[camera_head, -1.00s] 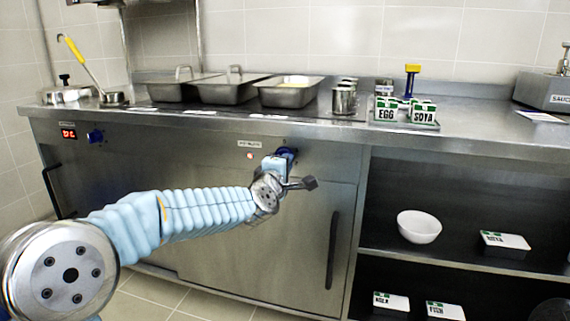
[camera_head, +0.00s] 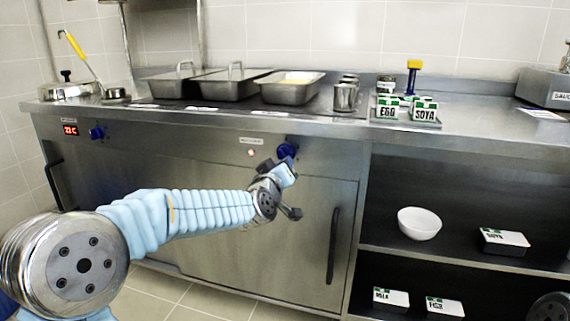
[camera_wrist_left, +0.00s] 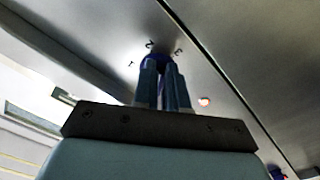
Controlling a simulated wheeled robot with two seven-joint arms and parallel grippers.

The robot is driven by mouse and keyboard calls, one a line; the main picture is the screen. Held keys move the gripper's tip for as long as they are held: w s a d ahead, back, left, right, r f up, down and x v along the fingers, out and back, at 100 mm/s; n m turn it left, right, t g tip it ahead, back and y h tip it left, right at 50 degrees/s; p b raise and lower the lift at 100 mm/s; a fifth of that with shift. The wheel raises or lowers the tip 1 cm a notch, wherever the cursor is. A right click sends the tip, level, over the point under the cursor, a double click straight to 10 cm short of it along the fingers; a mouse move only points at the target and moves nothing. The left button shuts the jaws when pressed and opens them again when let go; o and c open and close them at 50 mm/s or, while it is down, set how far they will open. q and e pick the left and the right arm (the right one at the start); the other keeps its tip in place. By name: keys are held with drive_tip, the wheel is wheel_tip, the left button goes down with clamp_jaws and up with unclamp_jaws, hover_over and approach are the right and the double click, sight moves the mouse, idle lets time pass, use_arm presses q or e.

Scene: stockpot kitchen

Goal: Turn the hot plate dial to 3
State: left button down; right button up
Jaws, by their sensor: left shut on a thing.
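The blue hot plate dial (camera_head: 287,150) is on the steel front panel, just under the counter edge. In the head view my left gripper (camera_head: 284,164) reaches it from below with its wrist tilted. In the left wrist view the two fingers (camera_wrist_left: 164,72) are shut on the dial (camera_wrist_left: 155,60), which is mostly hidden between and behind them. Small marks that look like 1, 2 and 3 sit around the dial there. The dial's pointer is hidden, so I cannot tell its setting. My right gripper is not in view.
A small indicator light (camera_head: 252,153) is left of the dial, under a label. A second blue dial (camera_head: 97,133) and a red display (camera_head: 70,130) are farther left. Steel pans (camera_head: 290,88) stand on the counter above. Open shelves with a white bowl (camera_head: 419,223) are right.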

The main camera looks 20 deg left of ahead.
use_arm(q)
drive_tip(key=m, duration=0.4)
drive_tip(key=a+m+p, duration=0.1)
drive_tip(key=m, duration=0.1)
drive_tip(key=shift+f+m, duration=0.2)
drive_tip(key=shift+m, duration=0.2)
idle(0.4)
drive_tip(key=c, duration=1.2)
unclamp_jaws()
drive_tip(key=shift+o, duration=0.2)
drive_tip(key=shift+s, duration=0.1)
drive_tip(key=s, duration=1.3)
drive_tip(key=shift+s+a, duration=0.2)
drive_tip(key=shift+s, duration=0.1)
drive_tip(key=shift+f, duration=0.1)
